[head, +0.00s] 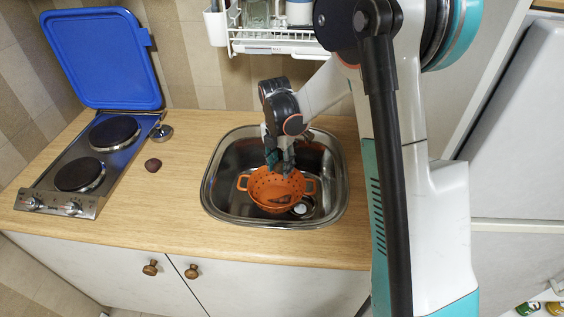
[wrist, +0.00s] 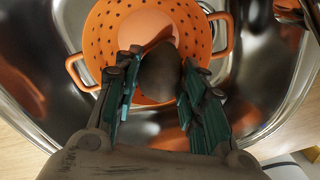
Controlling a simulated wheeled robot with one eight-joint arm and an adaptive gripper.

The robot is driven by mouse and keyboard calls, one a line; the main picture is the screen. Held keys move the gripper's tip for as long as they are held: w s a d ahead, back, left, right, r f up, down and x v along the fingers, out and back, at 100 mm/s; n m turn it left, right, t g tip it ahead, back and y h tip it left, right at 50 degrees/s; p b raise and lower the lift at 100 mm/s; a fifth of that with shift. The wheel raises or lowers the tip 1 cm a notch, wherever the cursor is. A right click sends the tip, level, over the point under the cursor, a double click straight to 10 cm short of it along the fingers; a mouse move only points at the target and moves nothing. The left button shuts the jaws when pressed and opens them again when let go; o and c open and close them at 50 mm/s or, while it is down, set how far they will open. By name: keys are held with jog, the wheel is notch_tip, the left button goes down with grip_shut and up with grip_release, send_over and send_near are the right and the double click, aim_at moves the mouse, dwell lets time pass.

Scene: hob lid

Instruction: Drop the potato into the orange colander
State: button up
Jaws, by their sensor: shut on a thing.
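The orange colander (head: 262,189) stands upright in the sink, with a handle on each side and rows of holes. It also shows in the wrist view (wrist: 101,42). My gripper (head: 279,166) is over the colander in the head view. In the wrist view my gripper (wrist: 158,82) is shut on a dark brown, rounded potato (wrist: 160,72), one finger on each side. The potato appears above the colander's bowl, overlapping its near side in that view. The fingers hide the potato in the head view. I cannot tell the exact height above the rim.
The steel sink (head: 214,192) surrounds the colander. A small dark reddish-brown lump (head: 153,164) lies on the wooden counter (head: 180,150). The two-plate hob (head: 90,165) is at left, its blue lid (head: 103,58) raised. A dish rack (head: 275,45) hangs behind the sink.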

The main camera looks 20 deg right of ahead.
jog(key=shift+d+f, duration=0.1)
jog(key=shift+f, duration=0.05)
notch_tip(320, 180, down, 6)
jog(key=b, duration=0.3)
jog(key=shift+b, duration=0.3)
jog(key=o, duration=1.1)
jog(key=shift+o, duration=0.2)
jog(key=shift+r, duration=0.2)
jog(key=r, duration=1.1)
jog(key=shift+w+a+r, duration=0.3)
jog(key=shift+r, duration=0.1)
